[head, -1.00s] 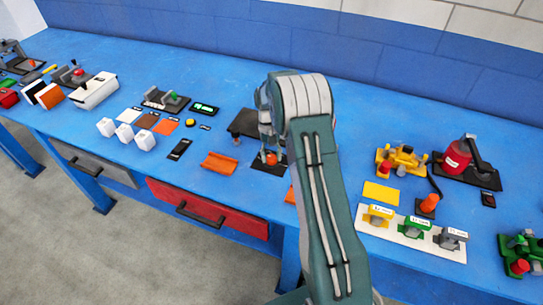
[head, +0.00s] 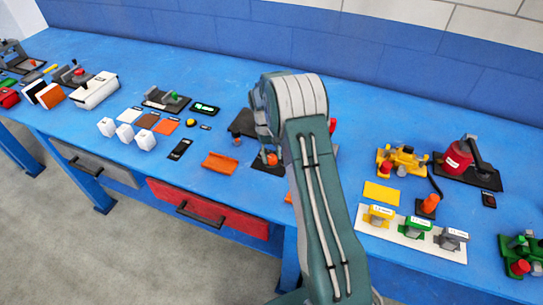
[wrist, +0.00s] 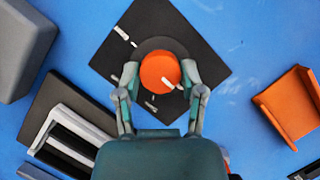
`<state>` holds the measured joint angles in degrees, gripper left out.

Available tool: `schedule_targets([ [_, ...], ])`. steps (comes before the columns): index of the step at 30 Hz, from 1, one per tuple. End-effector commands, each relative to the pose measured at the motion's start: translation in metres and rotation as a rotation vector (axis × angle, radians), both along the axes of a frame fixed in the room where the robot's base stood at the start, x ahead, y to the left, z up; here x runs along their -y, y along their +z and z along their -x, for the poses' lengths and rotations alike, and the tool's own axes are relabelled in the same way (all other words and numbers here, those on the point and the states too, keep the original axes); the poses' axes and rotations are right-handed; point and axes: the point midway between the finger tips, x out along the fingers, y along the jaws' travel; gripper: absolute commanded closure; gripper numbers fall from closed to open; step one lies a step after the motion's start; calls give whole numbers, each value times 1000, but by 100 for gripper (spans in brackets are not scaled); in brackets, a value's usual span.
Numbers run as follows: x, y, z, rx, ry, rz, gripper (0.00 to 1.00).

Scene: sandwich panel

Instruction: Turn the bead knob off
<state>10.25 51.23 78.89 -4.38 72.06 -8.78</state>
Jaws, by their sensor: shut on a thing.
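The bead knob (wrist: 161,68) is a round orange knob on a black square plate (wrist: 118,42) with white marks. A white pointer line on the knob aims to the lower right in the wrist view. My gripper (wrist: 160,77) is shut on the knob, with one finger on each side of it. In the head view the orange knob (head: 272,159) shows low beside my gripper (head: 267,151), with my arm covering part of the area.
An orange angled holder (wrist: 290,103) lies right of the plate. A dark box with light bars (wrist: 68,125) and a grey block (wrist: 18,45) stand to the left. In the head view, white cubes (head: 146,140) stand left and a yellow, green and grey switch row (head: 416,229) stands right.

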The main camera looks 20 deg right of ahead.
Motion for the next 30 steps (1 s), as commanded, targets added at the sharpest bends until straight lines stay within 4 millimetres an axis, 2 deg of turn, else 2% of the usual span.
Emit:
schedule_targets([
  [1, -1, -1, -2, 6, 1, 0, 96],
  [2, -1, -1, -2, 6, 1, 0, 35],
  [3, -1, 0, -2, 6, 1, 0, 17],
  [4, -1, 0, -1, 5, 1, 0, 13],
  [18, 0, 6, -2, 2, -1, 0, 13],
  [22, 0, 24, -11, 5, 0, 1, 13],
  [30, -1, 76, -34, 6, 0, 1, 13],
])
